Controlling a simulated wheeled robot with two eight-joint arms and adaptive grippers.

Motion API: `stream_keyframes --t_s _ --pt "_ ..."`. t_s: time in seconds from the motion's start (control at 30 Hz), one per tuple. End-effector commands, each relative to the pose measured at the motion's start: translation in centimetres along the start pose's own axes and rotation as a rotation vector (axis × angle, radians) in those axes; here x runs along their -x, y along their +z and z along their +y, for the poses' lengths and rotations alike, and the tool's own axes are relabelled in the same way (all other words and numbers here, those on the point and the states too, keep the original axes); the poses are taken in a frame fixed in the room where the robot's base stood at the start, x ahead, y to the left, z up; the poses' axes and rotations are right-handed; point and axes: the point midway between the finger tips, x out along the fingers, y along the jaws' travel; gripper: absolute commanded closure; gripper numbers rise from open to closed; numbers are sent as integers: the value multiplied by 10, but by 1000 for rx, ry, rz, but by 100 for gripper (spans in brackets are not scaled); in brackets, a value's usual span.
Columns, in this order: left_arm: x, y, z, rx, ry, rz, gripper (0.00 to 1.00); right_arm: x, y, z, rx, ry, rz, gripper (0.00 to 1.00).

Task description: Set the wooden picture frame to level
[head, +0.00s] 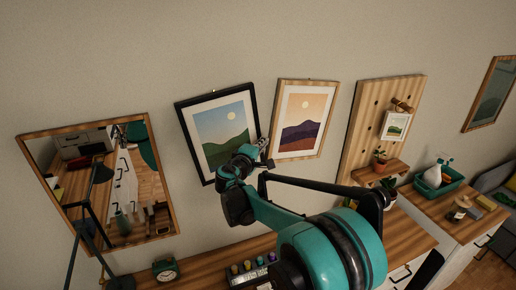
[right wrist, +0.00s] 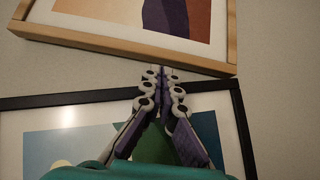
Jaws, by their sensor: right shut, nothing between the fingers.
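The wooden picture frame (head: 322,128) hangs on the wall with an orange sky and purple hills in it. Its sides lean, with the bottom further left than the top. In the right wrist view its left side (right wrist: 130,48) runs at an angle to the neighbouring black frame. My right gripper (head: 268,150) is shut and empty, in front of the gap between the two frames near their lower part. In the right wrist view its fingertips (right wrist: 162,70) are at the wooden frame's left edge; I cannot tell whether they touch. My left gripper is not in view.
The black picture frame (head: 182,128) hangs tilted close on the left. A wood-framed mirror (head: 90,128) is further left, a pegboard (head: 365,120) to the right. Below is the desk (head: 205,270) with a clock (head: 165,269). My right arm crosses in front.

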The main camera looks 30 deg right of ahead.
Motion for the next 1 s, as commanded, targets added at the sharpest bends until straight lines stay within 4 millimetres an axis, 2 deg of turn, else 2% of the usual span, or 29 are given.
stream_keyframes --t_s 0.1,0.2,0.6,0.83,1.0 --pt "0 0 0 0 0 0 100 -15 0 0 -1 0 -2 100" --pt "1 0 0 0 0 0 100 -21 0 0 -1 -1 0 100" --pt "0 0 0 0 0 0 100 -23 0 -1 0 -1 0 100" --pt "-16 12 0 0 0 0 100 -40 18 -20 0 -1 -2 100" --pt "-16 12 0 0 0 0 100 -44 21 -20 0 -1 0 100"
